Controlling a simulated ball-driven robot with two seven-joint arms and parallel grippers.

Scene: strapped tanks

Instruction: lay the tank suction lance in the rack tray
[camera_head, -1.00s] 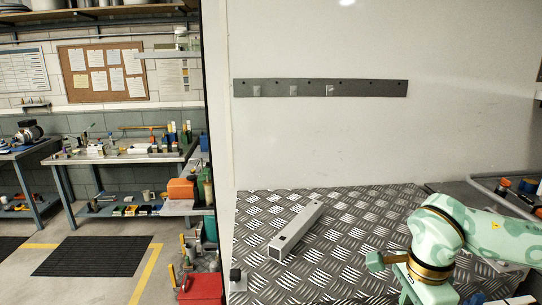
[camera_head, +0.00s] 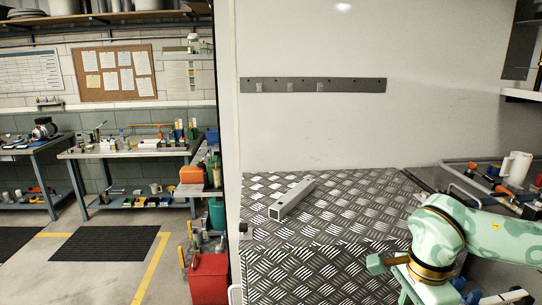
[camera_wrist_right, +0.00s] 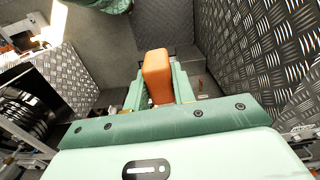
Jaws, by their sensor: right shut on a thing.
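In the right wrist view my right gripper (camera_wrist_right: 158,85) is shut on an orange piece (camera_wrist_right: 157,72), block-shaped with rounded edges. Its green fingers lie on either side of it. The rest of the piece is hidden, and I cannot tell from the picture whether it belongs to the suction lance. In the head view my right arm comes in at the lower right, with its gripper outside the picture. No lance shows plainly in the head view, and I cannot pick out the rack tray for certain. My left gripper is in neither view.
A square metal tube (camera_head: 292,200) lies on a diamond-plate top (camera_head: 350,190). A dark punched strip (camera_head: 312,85) is on the white wall behind. At the right a white jug (camera_head: 516,168) stands among loose items. The wrist view shows diamond-plate sides and a dark coil (camera_wrist_right: 18,105).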

